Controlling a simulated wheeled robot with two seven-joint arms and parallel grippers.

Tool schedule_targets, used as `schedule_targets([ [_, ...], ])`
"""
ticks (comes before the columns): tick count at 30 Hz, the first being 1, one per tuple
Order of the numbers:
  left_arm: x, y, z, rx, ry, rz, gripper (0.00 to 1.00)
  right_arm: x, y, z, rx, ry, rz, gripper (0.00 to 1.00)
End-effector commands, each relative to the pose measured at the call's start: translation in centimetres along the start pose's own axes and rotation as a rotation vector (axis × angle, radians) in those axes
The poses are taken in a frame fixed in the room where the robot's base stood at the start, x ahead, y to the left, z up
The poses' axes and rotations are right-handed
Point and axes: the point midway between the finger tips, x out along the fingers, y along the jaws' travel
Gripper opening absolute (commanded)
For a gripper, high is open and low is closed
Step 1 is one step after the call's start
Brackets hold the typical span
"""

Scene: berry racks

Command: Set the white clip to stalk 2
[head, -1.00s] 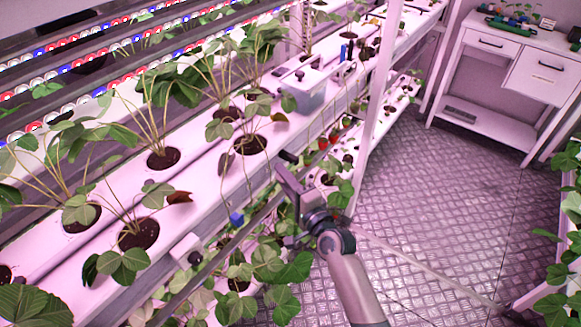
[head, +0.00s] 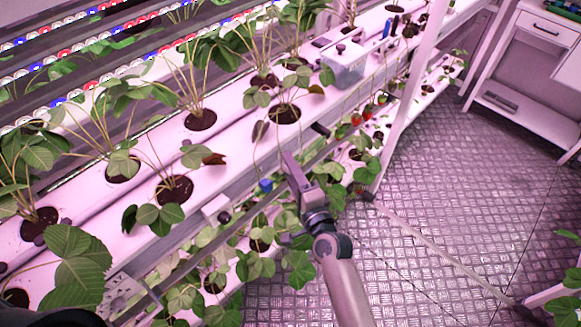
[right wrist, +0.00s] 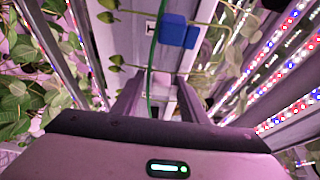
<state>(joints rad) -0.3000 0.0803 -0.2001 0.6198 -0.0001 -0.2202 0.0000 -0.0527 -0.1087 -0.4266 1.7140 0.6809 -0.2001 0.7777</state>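My right gripper (head: 290,168) is beside the front edge of the white planting gutter, just right of a small blue block (head: 265,185). In the right wrist view its two fingers (right wrist: 158,90) stand apart, with a thin green stalk (right wrist: 152,50) in line with the gap. The blue block (right wrist: 178,31) is beyond the fingertips, by that stalk. I cannot make out a white clip for certain; a pale patch shows between the fingers. No stalk number is readable. My left gripper is not in view.
Potted strawberry plants (head: 172,188) line the gutters, with leaves hanging over the front. A clear bin (head: 344,68) stands farther along. Red berries (head: 356,119) hang behind the gripper. The patterned floor (head: 460,200) is clear.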

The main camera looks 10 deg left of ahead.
Motion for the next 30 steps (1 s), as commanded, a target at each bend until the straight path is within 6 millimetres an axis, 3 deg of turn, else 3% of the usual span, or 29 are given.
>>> schedule_targets([
  [8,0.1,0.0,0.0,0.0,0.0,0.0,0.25,-0.5,0.1,0.0,0.0,0.001,0.0,0.39],
  [14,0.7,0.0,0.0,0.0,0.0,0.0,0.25,-2.5,0.2,-0.1,0.001,0.001,0.001,0.39],
  [30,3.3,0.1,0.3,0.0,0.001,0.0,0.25,-12.9,0.4,0.0,-0.001,0.0,0.002,0.39],
])
